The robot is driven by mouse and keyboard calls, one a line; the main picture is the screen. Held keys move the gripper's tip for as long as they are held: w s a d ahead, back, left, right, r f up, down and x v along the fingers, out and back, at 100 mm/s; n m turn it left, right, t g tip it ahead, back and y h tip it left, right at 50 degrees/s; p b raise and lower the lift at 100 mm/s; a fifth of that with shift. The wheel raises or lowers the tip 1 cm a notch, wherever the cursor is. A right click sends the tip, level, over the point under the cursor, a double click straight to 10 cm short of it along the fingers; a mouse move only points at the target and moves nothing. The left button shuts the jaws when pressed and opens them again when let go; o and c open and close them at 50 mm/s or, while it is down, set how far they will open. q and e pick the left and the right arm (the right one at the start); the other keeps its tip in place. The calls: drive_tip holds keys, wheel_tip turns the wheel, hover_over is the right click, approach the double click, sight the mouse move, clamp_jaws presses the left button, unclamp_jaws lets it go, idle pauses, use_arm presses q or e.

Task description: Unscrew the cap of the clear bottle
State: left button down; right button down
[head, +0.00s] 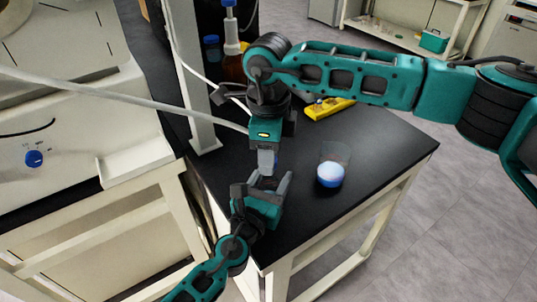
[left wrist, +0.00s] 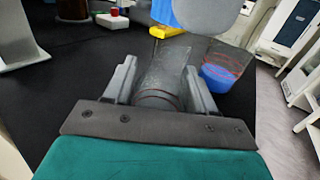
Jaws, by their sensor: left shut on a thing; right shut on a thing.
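The clear bottle (left wrist: 165,75) stands between my left gripper's fingers in the left wrist view, tilted in the picture. My left gripper (head: 262,190) is shut on its body from the front; it also shows in the left wrist view (left wrist: 160,88). My right gripper (head: 267,160) points down from above and is shut on the cap. In the head view the grippers hide most of the bottle and cap.
A glass beaker with blue liquid (head: 330,174) stands close to the right of the grippers on the black table (head: 385,150). A yellow object (head: 330,107) and a brown bottle with a dispenser (head: 233,68) are behind. A white post (head: 203,120) stands left.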

drive_tip(key=shift+r, duration=2)
use_arm(q)
drive_tip(key=shift+c, duration=1.4)
unclamp_jaws()
